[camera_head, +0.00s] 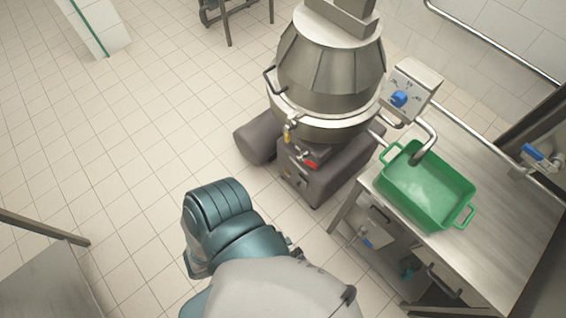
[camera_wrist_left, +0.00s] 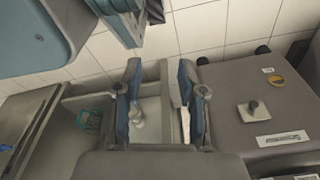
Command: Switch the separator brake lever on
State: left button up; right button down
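The separator (camera_head: 332,65), a large metal drum machine with a conical top, stands at the upper middle of the head view. Low on its front are a red handle (camera_head: 311,164) and a small yellow handle (camera_head: 288,136); I cannot tell which, if either, is the brake lever. In the left wrist view my left gripper (camera_wrist_left: 160,85) has its two fingers apart, with nothing held between them. Beyond them are a pale basin and a grey housing (camera_wrist_left: 232,90) with a small knob (camera_wrist_left: 251,109). My right gripper is not in view.
A control box with a blue knob (camera_head: 399,99) is beside the separator. A green bin (camera_head: 426,187) sits on the metal counter (camera_head: 500,240) at right, under a curved spout. A blue-handled valve (camera_head: 533,152) is at the far right.

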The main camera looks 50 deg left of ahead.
aim_at(300, 157)
jog(key=u, duration=1.45)
